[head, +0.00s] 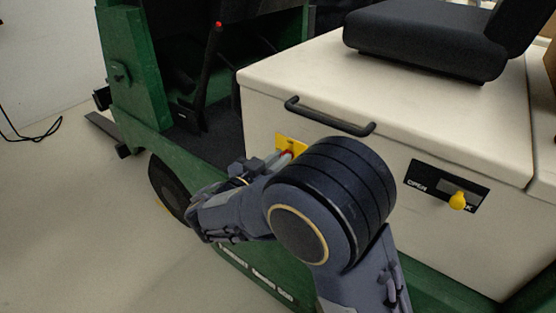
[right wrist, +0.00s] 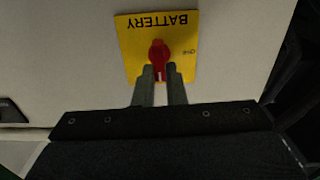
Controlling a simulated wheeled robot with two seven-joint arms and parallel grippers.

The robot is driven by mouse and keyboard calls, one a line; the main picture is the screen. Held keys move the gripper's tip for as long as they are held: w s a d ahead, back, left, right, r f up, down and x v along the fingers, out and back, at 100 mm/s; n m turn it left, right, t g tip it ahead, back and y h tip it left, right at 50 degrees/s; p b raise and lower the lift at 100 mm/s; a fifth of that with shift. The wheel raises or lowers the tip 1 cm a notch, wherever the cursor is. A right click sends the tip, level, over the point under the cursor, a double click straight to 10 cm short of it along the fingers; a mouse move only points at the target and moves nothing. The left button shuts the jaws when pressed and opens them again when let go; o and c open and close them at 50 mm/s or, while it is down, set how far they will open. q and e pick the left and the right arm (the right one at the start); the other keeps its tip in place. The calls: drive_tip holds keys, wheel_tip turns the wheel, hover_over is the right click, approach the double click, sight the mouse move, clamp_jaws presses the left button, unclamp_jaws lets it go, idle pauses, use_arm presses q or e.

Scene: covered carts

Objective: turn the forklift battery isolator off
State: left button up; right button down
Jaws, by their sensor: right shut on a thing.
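The battery isolator is a red knob (right wrist: 159,55) on a yellow plate (right wrist: 186,30) marked BATTERY, set in the cream side panel of the forklift. In the right wrist view the plate appears upside down. My right gripper (right wrist: 161,72) is shut on the red knob, one finger on each side of its handle. In the head view the yellow plate (head: 291,143) shows partly above my right arm, with a bit of red at the gripper (head: 284,156). Most of the knob is hidden there. My left gripper is not in view.
A black bar handle (head: 330,116) stands out from the cream cover (head: 420,90) above the plate. A black OPEN plate with a yellow knob (head: 458,200) is to the right. The black seat (head: 430,38) is on top. Bare floor (head: 60,200) lies left.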

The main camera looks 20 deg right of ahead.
drive_tip(key=n+p, duration=0.1)
drive_tip(key=n, duration=0.5)
drive_tip(key=f+n+p, duration=0.1)
drive_tip(key=n+p, duration=0.1)
drive_tip(key=n, duration=0.3)
drive_tip(key=w+n+p, duration=0.1)
drive_tip(key=n, duration=0.5)
drive_tip(key=shift+a+f+n, duration=0.15)
drive_tip(key=shift+a+n, duration=0.15)
drive_tip(key=shift+a, duration=0.05)
idle(0.5)
drive_tip(key=c, duration=1.5)
unclamp_jaws()
